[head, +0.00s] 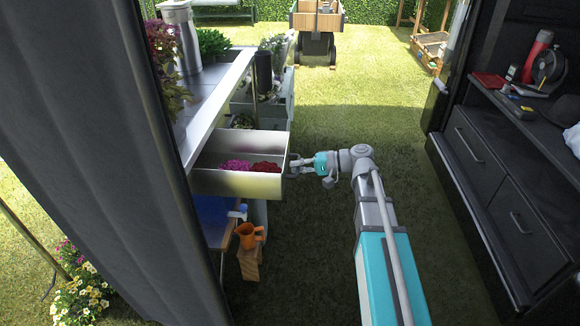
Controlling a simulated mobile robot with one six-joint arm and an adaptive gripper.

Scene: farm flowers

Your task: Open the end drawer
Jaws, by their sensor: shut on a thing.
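The end drawer (235,183) is a metal drawer pulled out from under the grey counter at left. Pink flowers (236,165) and dark red flowers (265,167) lie inside it. My gripper (296,165) is at the drawer's right end, shut on its handle. The handle itself is mostly hidden behind the fingers.
A grey counter (205,95) with potted plants runs along the left. A dark curtain (110,150) covers the near left. A black cabinet (485,165) stands at right. Grass between them is clear.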

